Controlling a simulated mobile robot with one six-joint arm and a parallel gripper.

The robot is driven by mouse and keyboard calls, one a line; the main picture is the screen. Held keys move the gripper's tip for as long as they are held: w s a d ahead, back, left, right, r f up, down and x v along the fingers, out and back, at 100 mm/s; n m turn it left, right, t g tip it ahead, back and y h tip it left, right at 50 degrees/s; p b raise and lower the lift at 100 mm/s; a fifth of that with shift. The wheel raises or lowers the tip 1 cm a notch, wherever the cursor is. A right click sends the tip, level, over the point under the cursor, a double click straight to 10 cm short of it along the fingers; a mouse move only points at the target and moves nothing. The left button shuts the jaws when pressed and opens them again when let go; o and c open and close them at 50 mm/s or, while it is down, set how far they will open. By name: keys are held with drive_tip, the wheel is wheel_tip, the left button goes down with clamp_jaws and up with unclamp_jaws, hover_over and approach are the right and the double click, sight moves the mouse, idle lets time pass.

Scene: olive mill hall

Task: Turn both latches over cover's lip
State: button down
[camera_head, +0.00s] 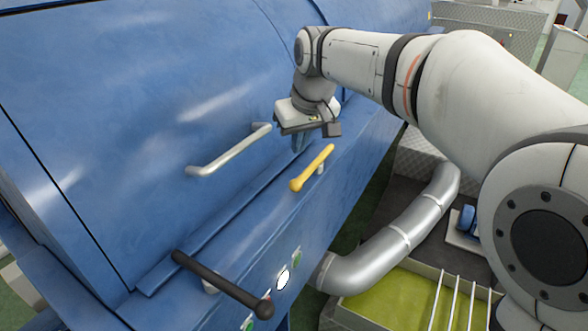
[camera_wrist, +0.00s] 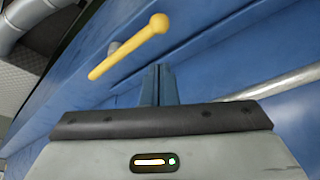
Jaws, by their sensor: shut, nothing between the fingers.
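The blue cover (camera_head: 130,110) has a raised lip (camera_head: 215,228) along its lower edge. A yellow latch (camera_head: 313,168) sits below the lip on a short metal post, lying roughly along the edge; it also shows in the wrist view (camera_wrist: 128,46). A black latch (camera_head: 222,284) lies crosswise nearer the front, its upper-left end at the lip and its knob end outward; whether that end bears on the lip cannot be told. My gripper (camera_head: 298,145) is shut and empty, above and just left of the yellow latch. Its closed fingers (camera_wrist: 158,72) point past the latch without visible contact.
A silver bar handle (camera_head: 228,151) stands out from the cover close left of my gripper. Buttons (camera_head: 284,277) sit on the front panel by the black latch. A metal pipe (camera_head: 395,240) and a tray of green-yellow material (camera_head: 390,305) are lower right.

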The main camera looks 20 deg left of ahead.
sight(314, 165)
drive_tip(key=shift+a, duration=0.1)
drive_tip(key=p+x, duration=0.2)
drive_tip(key=x, duration=0.8)
drive_tip(key=shift+s+a, duration=0.1)
drive_tip(key=shift+s, duration=0.05)
